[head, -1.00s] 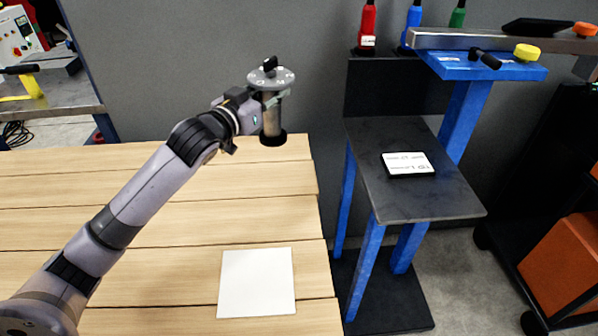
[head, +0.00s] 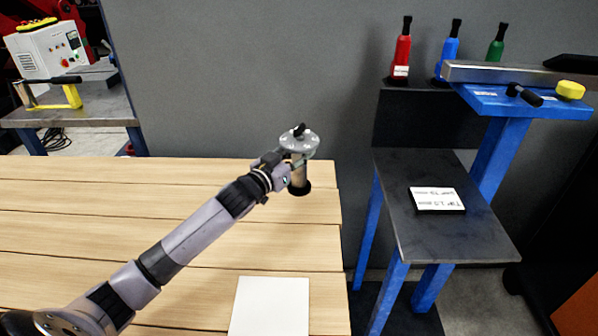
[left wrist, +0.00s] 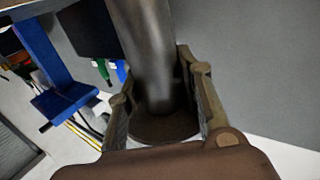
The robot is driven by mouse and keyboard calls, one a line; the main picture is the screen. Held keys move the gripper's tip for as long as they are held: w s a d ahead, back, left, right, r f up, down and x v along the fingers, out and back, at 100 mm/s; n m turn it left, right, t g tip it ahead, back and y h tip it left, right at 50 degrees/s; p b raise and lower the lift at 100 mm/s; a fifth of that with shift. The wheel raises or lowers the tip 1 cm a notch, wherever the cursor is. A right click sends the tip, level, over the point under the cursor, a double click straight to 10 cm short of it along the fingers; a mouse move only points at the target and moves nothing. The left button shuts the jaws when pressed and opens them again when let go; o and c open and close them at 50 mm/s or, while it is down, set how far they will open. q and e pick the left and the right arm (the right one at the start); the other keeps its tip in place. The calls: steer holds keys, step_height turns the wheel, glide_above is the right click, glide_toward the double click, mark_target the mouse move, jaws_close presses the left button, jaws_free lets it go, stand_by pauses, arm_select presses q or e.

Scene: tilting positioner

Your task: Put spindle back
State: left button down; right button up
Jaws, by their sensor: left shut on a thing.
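The spindle (head: 299,175) is a metal cylinder with a round, flanged silver top, a black knob on it and a dark, wider base. It stands upright over the far right part of the wooden table (head: 120,225). My left gripper (head: 296,172) is shut on its shaft from the left. In the left wrist view the grey shaft (left wrist: 147,50) runs between the two fingers (left wrist: 160,105), with a dark disc at its end. I cannot tell whether the base touches the table. My right gripper is not in view.
A white sheet (head: 270,306) lies on the table's front right. Right of the table stands a dark shelf (head: 455,235) with a label card (head: 437,199), on blue legs. Behind are red (head: 402,52), blue (head: 449,50) and green (head: 495,45) bottles and a steel beam (head: 530,76).

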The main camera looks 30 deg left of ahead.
mark_target(295, 174)
arm_select(q)
steer(key=shift+f, duration=2.8)
steer(key=c, duration=1.6)
jaws_free()
steer(key=shift+f, duration=0.35)
steer(key=o, duration=0.5)
steer(key=shift+s+r, duration=0.15)
steer(key=shift+r, duration=0.05)
